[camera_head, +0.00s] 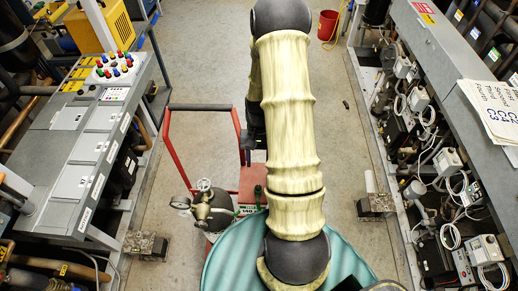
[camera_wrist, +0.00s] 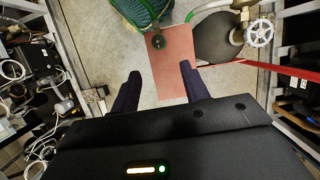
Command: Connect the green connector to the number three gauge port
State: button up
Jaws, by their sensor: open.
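My gripper (camera_wrist: 159,78) shows in the wrist view with its two dark fingers apart and nothing between them. Just beyond the fingertips is a red plate (camera_wrist: 174,72). I cannot make out a gauge port marked number three.
A red trolley (camera_head: 182,160) carries a dark cylinder (camera_head: 216,213) with a valve and a round gauge (camera_head: 180,203). A grey control cabinet (camera_head: 85,155) stands left. A compressor rack (camera_head: 450,70) with cables stands right. A red bucket (camera_head: 328,24) is at the back. The floor between is mostly clear.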

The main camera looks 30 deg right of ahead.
aim_at(258, 186)
jog(key=shift+s+f, duration=0.1)
jog(key=shift+f, duration=0.1)
jog(key=b+x, duration=0.9)
jog(key=x, duration=0.3)
jog(key=shift+d, duration=0.1)
dwell(0.3)
jog(key=c, duration=0.9)
